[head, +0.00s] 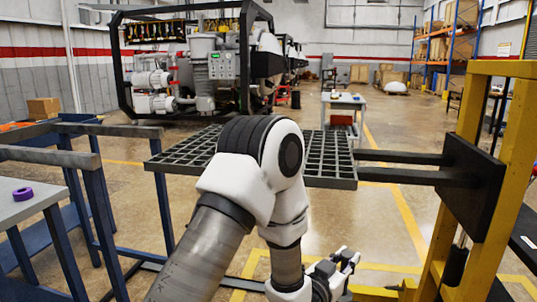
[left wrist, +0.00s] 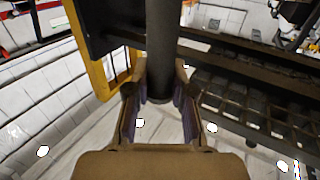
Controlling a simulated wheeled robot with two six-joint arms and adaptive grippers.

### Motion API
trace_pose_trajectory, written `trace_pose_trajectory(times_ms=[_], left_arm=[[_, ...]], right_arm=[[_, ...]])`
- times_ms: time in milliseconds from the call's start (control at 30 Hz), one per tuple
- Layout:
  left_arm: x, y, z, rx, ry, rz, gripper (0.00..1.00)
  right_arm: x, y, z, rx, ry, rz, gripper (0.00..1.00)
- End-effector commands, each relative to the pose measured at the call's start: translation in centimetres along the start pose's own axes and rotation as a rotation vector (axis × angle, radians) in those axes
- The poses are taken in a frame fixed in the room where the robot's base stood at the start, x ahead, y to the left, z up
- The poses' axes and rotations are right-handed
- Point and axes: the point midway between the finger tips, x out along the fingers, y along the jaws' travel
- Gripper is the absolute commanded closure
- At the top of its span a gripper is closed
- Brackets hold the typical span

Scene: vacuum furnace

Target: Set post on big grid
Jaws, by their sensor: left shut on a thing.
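The big grid (head: 332,152) is a dark, flat lattice lying level across two fork bars in the head view; my left arm covers its middle. It also shows at the right of the left wrist view (left wrist: 245,112). The post (left wrist: 160,45) is a dark round bar between the fingers of my left gripper (left wrist: 158,105), which is shut on it. In the head view, my left gripper (head: 338,268) is low, in front of and below the grid's near edge. I cannot make out the post there. My right gripper is not in view.
A yellow lift frame (head: 488,190) with a black plate and two fork bars (head: 410,176) stands at right. A furnace machine (head: 195,70) stands behind.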

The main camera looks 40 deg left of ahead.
Motion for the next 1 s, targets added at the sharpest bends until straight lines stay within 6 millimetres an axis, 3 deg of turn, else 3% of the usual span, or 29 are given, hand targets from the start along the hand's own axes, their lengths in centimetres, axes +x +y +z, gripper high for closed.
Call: trace_pose_trajectory(times_ms=[33, 100, 400, 500, 600, 767, 1000], left_arm=[[0.1, -1.3, -6.0, -0.003, 0.006, -0.046, 1.00], [0.1, -3.1, -10.3, -0.003, 0.006, -0.115, 1.00], [-1.1, -10.4, -27.2, -0.003, 0.004, -0.392, 1.00], [-1.7, -12.1, -30.7, -0.002, 0.002, -0.459, 1.00], [-2.2, -13.2, -32.5, 0.000, 0.002, -0.501, 1.00], [-1.3, -13.8, -32.8, 0.002, 0.002, -0.521, 1.00], [5.5, -14.7, -32.2, 0.004, 0.004, -0.520, 1.00]], right_arm=[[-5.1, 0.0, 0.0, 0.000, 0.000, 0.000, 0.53], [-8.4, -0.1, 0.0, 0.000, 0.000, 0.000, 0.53], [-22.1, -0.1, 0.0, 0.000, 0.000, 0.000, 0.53], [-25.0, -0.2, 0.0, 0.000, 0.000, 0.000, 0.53], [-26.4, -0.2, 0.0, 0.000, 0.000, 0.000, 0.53], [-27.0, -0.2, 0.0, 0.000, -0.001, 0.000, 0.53], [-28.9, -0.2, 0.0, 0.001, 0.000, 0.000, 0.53]])
